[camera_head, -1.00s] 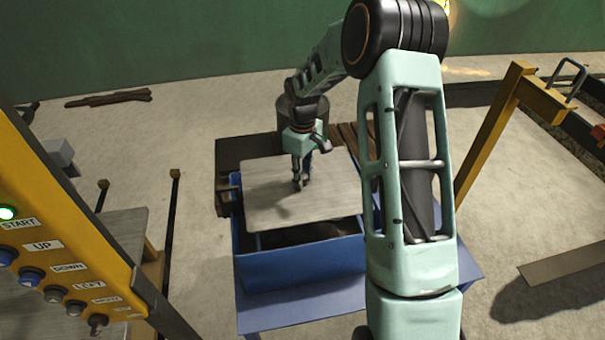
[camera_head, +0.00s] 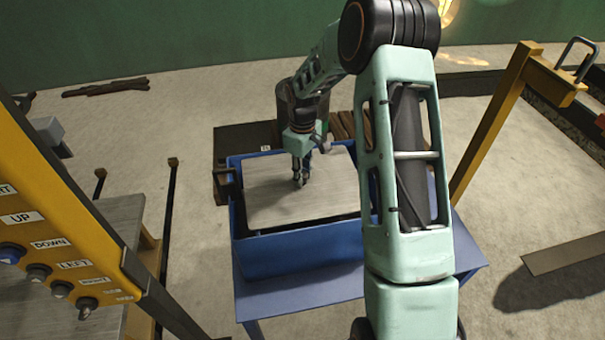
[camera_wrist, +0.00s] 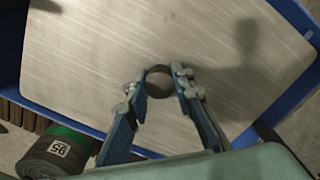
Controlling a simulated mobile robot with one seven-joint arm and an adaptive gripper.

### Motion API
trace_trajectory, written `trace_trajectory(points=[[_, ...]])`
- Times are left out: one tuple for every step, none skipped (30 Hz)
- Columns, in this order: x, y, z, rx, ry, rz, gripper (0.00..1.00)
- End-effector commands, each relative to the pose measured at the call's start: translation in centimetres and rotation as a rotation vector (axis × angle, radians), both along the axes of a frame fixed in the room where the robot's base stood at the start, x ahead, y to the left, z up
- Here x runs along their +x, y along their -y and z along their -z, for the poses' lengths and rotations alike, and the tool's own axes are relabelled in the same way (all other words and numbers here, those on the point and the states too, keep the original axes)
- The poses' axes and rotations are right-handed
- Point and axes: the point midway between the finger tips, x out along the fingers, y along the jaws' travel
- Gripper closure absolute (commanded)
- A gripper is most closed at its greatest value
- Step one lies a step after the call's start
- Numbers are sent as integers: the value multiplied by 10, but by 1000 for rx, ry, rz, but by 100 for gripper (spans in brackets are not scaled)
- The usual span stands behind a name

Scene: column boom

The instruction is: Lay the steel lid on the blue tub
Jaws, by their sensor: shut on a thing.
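The steel lid (camera_head: 285,205) is a flat grey plate with rounded corners, lying roughly level over the opening of the blue tub (camera_head: 300,250). A dark gap shows between the lid and the tub's front wall. My gripper (camera_head: 300,180) is above the lid's middle, shut on its round dark knob. In the wrist view the two fingers hold the knob (camera_wrist: 158,80) from both sides, and the lid (camera_wrist: 130,40) lies inside the tub's blue rim (camera_wrist: 296,14). I cannot tell whether the lid touches the rim. My arm hides the tub's right end.
The tub stands on a blue table (camera_head: 300,295). A dark roll with a green band (camera_wrist: 60,150) stands behind the tub. A yellow control panel (camera_head: 75,200) is at left, and a yellow post frame (camera_head: 490,125) at right.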

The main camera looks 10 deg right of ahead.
Motion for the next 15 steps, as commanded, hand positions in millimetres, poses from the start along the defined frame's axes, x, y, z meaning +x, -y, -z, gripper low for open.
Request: trace_trajectory(points=[[2, 0, -3, -1, 5, 0, 100], [2, 0, -3, -1, 5, 0, 100], [2, 0, -3, -1, 5, 0, 100], [2, 0, -2, -1, 5, 0, 100], [2, 0, -2, -1, 5, 0, 100], [2, 0, -2, -1, 5, 0, 100], [2, 0, -2, -1, 5, 0, 100], [2, 0, -1, -1, 5, 0, 100], [2, 0, -1, 0, 4, 0, 100], [2, 0, 0, 0, 4, 0, 100], [2, 0, 0, 0, 4, 0, 100], [2, 0, 1, 0, 4, 0, 100], [2, 0, 1, 0, 4, 0, 100], [2, 0, 2, 0, 4, 0, 100], [2, 0, 3, 0, 4, 0, 100]])
